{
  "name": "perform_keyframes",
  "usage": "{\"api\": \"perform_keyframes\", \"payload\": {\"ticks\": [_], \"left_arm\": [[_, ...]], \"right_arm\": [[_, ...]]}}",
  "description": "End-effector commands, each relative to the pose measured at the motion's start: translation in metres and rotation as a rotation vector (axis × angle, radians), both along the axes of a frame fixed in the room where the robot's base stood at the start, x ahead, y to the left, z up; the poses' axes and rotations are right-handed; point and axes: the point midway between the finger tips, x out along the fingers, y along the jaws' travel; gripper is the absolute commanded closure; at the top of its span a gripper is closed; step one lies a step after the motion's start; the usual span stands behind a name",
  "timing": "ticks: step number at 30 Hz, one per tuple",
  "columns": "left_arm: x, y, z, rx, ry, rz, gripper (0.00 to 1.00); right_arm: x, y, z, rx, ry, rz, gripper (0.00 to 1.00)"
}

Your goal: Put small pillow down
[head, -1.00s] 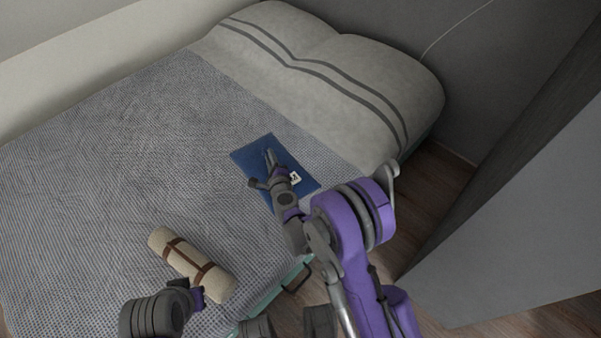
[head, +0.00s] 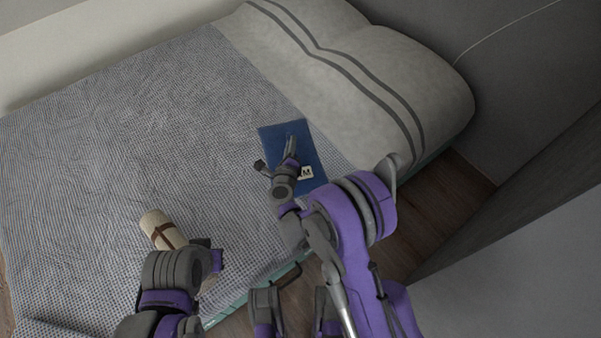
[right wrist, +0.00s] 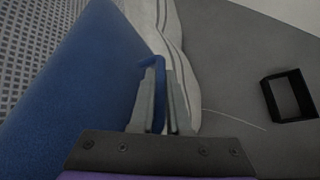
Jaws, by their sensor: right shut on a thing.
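The small pillow (head: 272,140) is a flat blue rectangle with a small white label bearing a dark mark. In the head view it is over the bed's near right part, close to the large pillow. My right gripper (head: 290,150) overlaps it. In the right wrist view the small pillow (right wrist: 85,75) fills the left side, and the gripper (right wrist: 160,80) is shut with a strip of blue between its fingers. I cannot tell whether the small pillow touches the bed. My left gripper (head: 217,258) is beside the beige roll; its fingers are mostly hidden.
The bed (head: 120,130) has a dotted grey cover with wide free room at left. A large pale striped pillow (head: 350,70) lies across its head. A beige roll with brown straps (head: 158,228) lies on the cover, partly behind my left arm. A grey wall panel stands at right.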

Motion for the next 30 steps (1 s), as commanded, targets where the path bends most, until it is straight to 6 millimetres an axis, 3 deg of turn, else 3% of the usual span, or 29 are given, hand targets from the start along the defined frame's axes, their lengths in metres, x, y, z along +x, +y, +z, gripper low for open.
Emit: {"api": "perform_keyframes", "payload": {"ticks": [5,13,20,26,30], "left_arm": [[0.000,0.000,-0.001,0.000,0.000,0.000,1.00],[0.002,0.000,-0.015,0.000,0.005,0.000,1.00],[0.002,0.000,-0.020,0.000,0.006,0.000,1.00],[0.003,0.000,-0.028,0.000,0.008,0.000,1.00],[0.004,0.000,-0.028,0.000,0.008,0.000,1.00]], "right_arm": [[-0.003,0.002,-0.003,-0.001,-0.001,-0.012,1.00],[-0.003,0.002,-0.051,-0.001,-0.001,-0.013,1.00],[-0.003,0.002,-0.069,-0.001,-0.001,-0.013,1.00],[-0.003,0.002,-0.097,0.000,-0.002,-0.013,1.00],[-0.003,0.001,-0.100,0.000,-0.002,-0.013,1.00]]}}
